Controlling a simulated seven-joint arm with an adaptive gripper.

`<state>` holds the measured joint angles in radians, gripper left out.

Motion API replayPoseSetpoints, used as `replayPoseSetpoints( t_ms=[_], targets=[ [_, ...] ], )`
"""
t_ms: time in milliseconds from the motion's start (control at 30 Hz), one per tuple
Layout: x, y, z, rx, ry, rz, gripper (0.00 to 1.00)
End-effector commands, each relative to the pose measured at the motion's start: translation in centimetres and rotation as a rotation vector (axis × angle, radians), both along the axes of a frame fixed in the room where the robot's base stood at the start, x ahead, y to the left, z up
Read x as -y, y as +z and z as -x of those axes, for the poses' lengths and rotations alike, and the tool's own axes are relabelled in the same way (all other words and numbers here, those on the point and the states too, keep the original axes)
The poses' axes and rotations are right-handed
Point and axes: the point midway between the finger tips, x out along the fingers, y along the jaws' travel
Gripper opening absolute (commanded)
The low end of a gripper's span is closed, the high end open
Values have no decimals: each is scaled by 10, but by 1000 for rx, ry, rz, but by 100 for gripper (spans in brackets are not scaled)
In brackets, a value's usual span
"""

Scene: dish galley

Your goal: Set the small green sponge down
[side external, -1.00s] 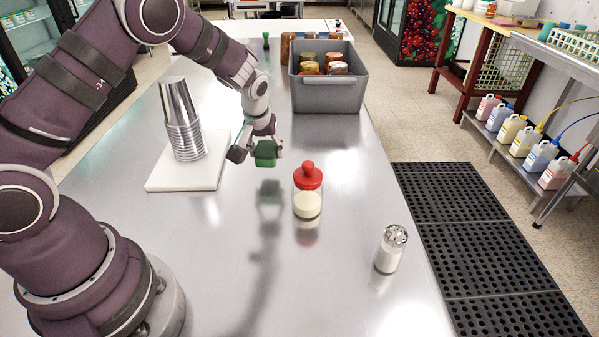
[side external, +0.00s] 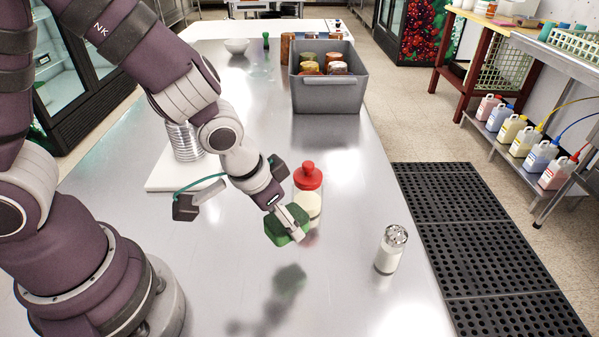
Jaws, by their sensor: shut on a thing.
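The small green sponge (side external: 284,230) is held above the metal table (side external: 340,285), tilted, with its dark reflection on the steel below and apart from it. My gripper (side external: 291,225) is shut on the sponge. The sponge is in front of the red-lidded jar and to the left of the glass shaker. The far side of the grip is hidden by my gripper and the sponge.
The red-lidded jar (side external: 308,181) stands just behind my gripper. A glass shaker (side external: 390,250) stands at right. Stacked metal cups (side external: 184,142) on a white board (side external: 160,180) are partly behind my arm. A grey bin (side external: 326,97) holding jars and a white bowl (side external: 236,46) stand farther back. The front table area is clear.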

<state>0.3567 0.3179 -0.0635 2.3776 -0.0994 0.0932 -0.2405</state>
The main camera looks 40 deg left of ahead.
Motion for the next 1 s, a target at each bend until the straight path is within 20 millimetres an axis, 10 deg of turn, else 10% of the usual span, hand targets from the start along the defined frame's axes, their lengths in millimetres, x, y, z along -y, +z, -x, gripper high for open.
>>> replayPoseSetpoints(
  t_ms=[300,1000],
  targets=[
    [89,16,43,35,-612,0,35],
    [92,-63,45,39,-637,-2,35]
  ],
)
